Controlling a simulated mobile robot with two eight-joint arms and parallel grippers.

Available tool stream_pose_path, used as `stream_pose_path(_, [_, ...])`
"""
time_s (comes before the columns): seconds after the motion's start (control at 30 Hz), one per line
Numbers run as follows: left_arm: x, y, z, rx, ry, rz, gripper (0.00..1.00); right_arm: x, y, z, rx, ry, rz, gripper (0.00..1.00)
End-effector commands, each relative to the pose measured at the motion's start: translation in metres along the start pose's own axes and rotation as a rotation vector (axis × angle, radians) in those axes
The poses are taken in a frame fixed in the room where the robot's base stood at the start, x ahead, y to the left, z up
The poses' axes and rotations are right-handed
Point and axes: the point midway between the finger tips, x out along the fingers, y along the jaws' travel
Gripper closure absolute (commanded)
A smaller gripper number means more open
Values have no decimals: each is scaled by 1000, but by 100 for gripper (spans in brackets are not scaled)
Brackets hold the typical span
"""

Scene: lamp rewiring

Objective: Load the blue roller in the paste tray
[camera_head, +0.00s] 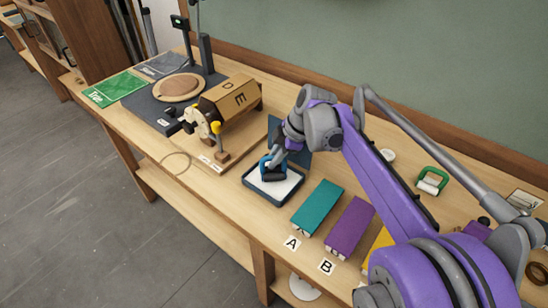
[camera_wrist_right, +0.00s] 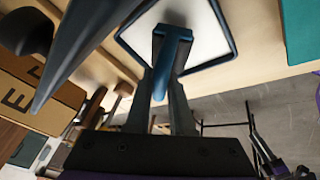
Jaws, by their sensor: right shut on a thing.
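The paste tray (camera_head: 255,189), a shallow dark blue tray with a white paste bed, sits on the bench at mid-picture in the head view. Its dark rim also shows at the top of the right wrist view (camera_wrist_right: 232,45). My right gripper (camera_head: 274,160) points down over the tray, shut on the blue roller (camera_head: 265,167). The roller's blue frame (camera_wrist_right: 172,58) runs up between the fingers in the wrist view, and its head lies over the white bed. Whether the head touches the paste I cannot tell.
A dark blue upright panel (camera_head: 296,150) stands right behind the tray. A wooden drum (camera_head: 230,98) on a stand is to its left. Teal (camera_head: 317,206) and purple (camera_head: 349,226) blocks by labels A and B lie to its right. A green-framed roller (camera_head: 432,181) lies farther right.

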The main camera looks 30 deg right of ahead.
Motion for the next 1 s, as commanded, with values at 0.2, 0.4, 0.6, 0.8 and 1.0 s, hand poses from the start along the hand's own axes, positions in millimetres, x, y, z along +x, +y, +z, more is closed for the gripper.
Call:
stream_pose_path(0.2, [0, 0, 0, 0, 0, 0, 50, 0, 0, 0, 0, 0, 0, 100])
stream_pose_path(0.4, [1, 0, 1, 0, -1, 0, 50, 3, -1, 1, 0, 0, 0, 100])
stream_pose_path(0.6, [2, 0, 2, 0, -1, 0, 50, 5, -1, 2, 0, 0, 0, 100])
stream_pose_path(0.8, [4, 0, 3, 0, -2, 0, 50, 7, -2, 3, 0, 0, 0, 100])
stream_pose_path(1.0, [4, 0, 3, 0, -2, 0, 50, 9, -2, 4, 0, 0, 0, 100])
